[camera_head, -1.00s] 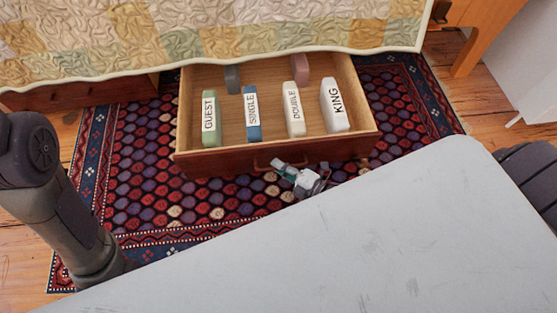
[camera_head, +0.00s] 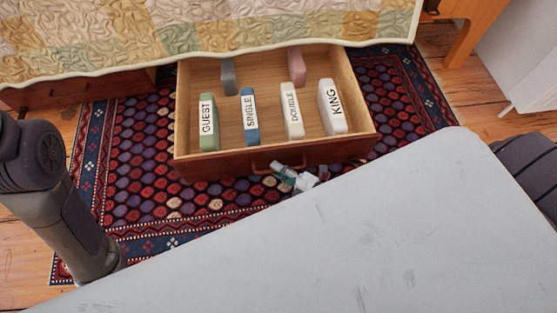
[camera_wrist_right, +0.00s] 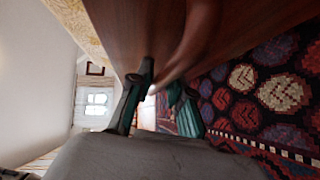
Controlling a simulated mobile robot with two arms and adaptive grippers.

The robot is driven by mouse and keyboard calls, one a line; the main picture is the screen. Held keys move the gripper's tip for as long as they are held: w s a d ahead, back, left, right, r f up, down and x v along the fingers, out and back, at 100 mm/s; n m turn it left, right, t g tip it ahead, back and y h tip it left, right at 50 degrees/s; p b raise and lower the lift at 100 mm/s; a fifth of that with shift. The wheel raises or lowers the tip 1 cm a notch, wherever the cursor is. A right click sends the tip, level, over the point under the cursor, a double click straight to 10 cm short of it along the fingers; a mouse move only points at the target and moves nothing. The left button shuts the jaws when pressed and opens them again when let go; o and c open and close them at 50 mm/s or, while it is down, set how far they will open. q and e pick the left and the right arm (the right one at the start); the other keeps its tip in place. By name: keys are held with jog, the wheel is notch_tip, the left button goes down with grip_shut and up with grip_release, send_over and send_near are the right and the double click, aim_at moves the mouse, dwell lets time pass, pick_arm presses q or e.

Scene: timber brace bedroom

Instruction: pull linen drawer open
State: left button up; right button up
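The linen drawer (camera_head: 240,160) is a reddish-brown wooden drawer standing well out from under the bed. Its pale inside is in clear view. Its bow handle (camera_head: 262,168) is on the front face, and it shows large and blurred in the right wrist view (camera_wrist_right: 198,40). My right gripper (camera_head: 279,170) is at the handle, low in front of the drawer. In the right wrist view its fingers (camera_wrist_right: 158,92) stand on both sides of the handle's end, shut on it. My left arm comes in at the left; its gripper is out of sight.
Upright labelled blocks stand in the drawer: green GUEST (camera_head: 208,122), blue SINGLE (camera_head: 250,117), cream DOUBLE (camera_head: 292,110) and white KING (camera_head: 332,107). Grey and pink blocks are behind. The quilt (camera_head: 210,30) hangs above the drawer's back. Patterned rug (camera_head: 130,160) lies around it.

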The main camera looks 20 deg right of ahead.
jog(key=shift+o, duration=0.9)
jog(key=v, duration=1.2)
